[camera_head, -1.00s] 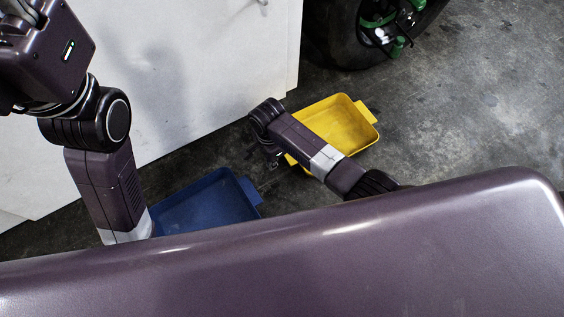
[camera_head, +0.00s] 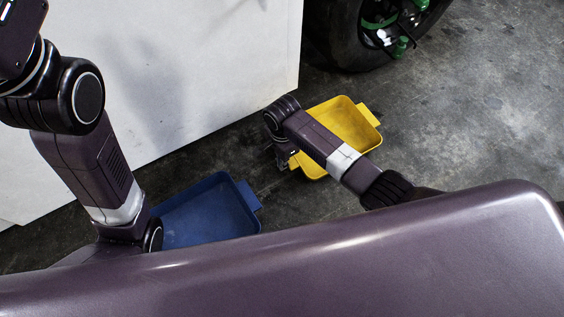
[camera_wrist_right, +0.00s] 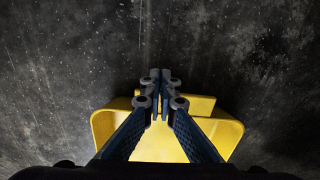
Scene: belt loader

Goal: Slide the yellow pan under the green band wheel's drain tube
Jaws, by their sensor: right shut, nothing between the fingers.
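The yellow pan (camera_head: 352,122) lies on the floor, partly hidden by my right forearm. It also shows in the right wrist view (camera_wrist_right: 160,146), behind the fingers. My right gripper (camera_head: 284,160) is at the pan's left end in the head view. In the right wrist view its fingers (camera_wrist_right: 161,76) are shut and empty, with the tips near the tabbed edge of the pan. The wheel (camera_head: 340,38) with the green band (camera_head: 379,21) stands at the top, beyond the pan. I cannot clearly make out its drain tube. My left gripper is not in view.
A blue pan (camera_head: 205,215) lies on the floor at lower left, partly hidden by my body. A large white panel (camera_head: 200,70) stands at the left of the wheel. The floor (camera_head: 480,100) to the right of the wheel and yellow pan is clear.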

